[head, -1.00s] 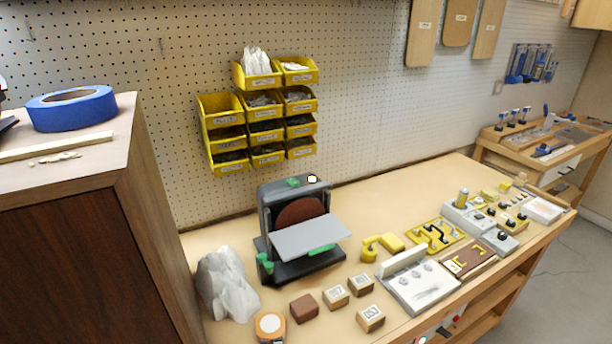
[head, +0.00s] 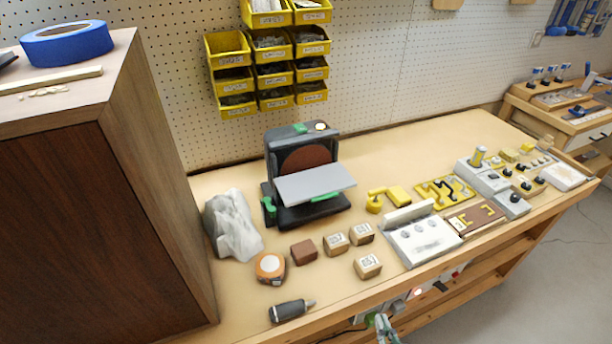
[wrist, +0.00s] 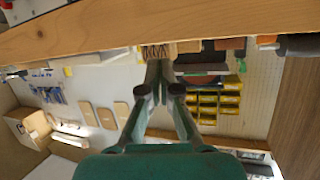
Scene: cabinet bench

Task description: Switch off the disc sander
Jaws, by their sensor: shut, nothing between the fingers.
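The disc sander (head: 312,211) stands on the bench in the head view. It has a brown-red disc (head: 304,159), a grey tilted table (head: 315,184) and a black base. A green part (head: 300,128) and a small white round part (head: 320,126) sit on its top. In the wrist view the sander (wrist: 203,67) shows upside down beyond the bench edge. My gripper (head: 383,322) is at the bottom of the head view, in front of the bench's front edge and well apart from the sander. Its fingers (wrist: 157,68) are shut and empty.
Below the bench's front edge are a glowing red-white round part (head: 415,292) and a red part (head: 456,271). Wooden blocks (head: 336,244), a tape measure (head: 270,267), a dark tool (head: 289,311) and a plastic bag (head: 232,225) lie near the sander. A cabinet (head: 90,200) stands left.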

